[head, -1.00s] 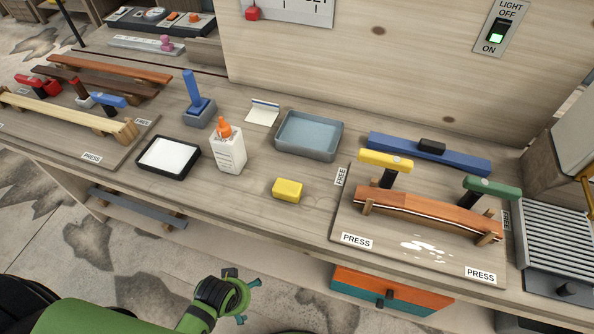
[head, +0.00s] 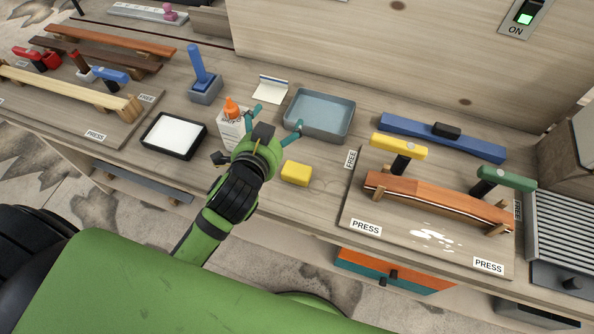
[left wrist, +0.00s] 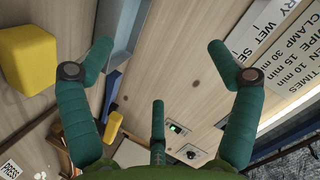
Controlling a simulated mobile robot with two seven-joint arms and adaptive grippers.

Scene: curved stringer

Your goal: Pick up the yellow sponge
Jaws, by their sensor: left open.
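The yellow sponge (head: 296,173) is a small block lying on the bench top near its front edge, right of my left gripper in the head view. In the left wrist view the sponge (left wrist: 27,58) is at the upper left, outside the spread fingers. My left gripper (head: 277,118) is open and empty, with teal fingers pointing toward the back of the bench. It is beside the sponge, apart from it, and partly covers the white glue bottle (head: 231,130). My right gripper is not in view.
A blue-grey tray (head: 320,113) stands behind the sponge. A black-framed white pad (head: 173,136) lies to the left. At right, a board (head: 389,235) carries a curved wooden piece (head: 437,200) with yellow and green clamps. Bare bench lies just right of the sponge.

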